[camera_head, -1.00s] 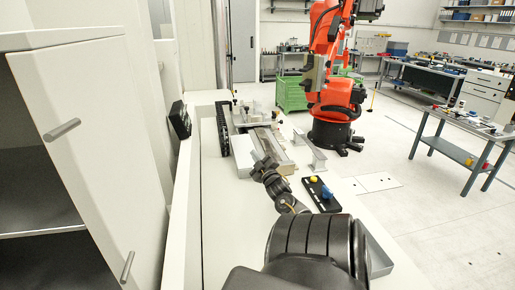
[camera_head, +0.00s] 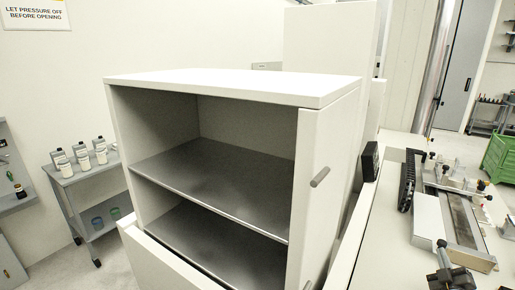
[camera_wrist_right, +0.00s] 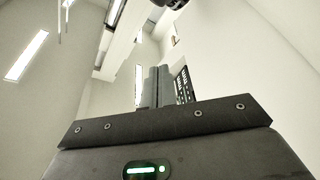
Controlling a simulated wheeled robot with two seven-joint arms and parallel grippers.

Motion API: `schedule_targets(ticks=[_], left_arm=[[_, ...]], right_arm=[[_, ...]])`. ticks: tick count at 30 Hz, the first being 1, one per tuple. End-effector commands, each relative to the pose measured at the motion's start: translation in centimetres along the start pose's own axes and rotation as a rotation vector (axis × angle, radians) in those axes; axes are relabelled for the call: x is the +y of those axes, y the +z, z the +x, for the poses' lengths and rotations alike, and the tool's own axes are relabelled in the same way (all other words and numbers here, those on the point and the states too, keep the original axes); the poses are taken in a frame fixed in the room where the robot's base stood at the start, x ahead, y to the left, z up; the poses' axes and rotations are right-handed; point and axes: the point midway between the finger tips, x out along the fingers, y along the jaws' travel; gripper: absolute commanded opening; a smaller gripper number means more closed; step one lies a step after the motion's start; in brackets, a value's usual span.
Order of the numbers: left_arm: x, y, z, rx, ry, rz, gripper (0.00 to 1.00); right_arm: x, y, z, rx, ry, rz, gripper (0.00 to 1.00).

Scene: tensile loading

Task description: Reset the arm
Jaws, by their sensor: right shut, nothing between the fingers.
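My right gripper (camera_head: 442,248) shows at the bottom right edge of the head view, dark and partly cut off by the frame. It is in front of the metal fixture (camera_head: 462,225) on the white bench; I cannot tell the exact gap. In the right wrist view my right gripper (camera_wrist_right: 158,72) has its fingers together, with nothing held, against pale walls and ceiling lights. My left gripper is not in view.
An open white cabinet (camera_head: 225,86) with grey shelves fills the middle of the head view. Its door (camera_head: 325,180) stands at the right, beside the bench (camera_head: 385,225). A cart with bottles (camera_head: 88,178) stands at the left. A green crate (camera_head: 499,158) is at the far right.

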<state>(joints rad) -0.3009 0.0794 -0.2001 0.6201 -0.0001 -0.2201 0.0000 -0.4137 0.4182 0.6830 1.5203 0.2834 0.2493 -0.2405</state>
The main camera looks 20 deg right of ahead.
Motion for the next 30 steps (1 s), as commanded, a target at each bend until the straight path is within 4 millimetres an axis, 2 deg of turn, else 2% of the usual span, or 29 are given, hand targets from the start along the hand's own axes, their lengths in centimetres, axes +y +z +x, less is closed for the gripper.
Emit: schedule_targets(ticks=[5, 15, 21, 30], left_arm=[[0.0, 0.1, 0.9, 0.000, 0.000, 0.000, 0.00], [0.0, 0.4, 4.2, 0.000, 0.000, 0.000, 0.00], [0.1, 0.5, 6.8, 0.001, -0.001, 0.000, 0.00], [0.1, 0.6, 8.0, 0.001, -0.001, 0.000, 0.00]], right_arm=[[0.4, 0.3, 2.0, 0.004, 0.003, -0.002, 0.00], [1.9, 1.1, 8.7, 0.003, 0.002, -0.002, 0.00], [0.9, 3.2, 8.6, -0.005, 0.005, -0.002, 0.00], [0.4, 4.3, 8.1, -0.009, 0.008, -0.003, 0.00]])
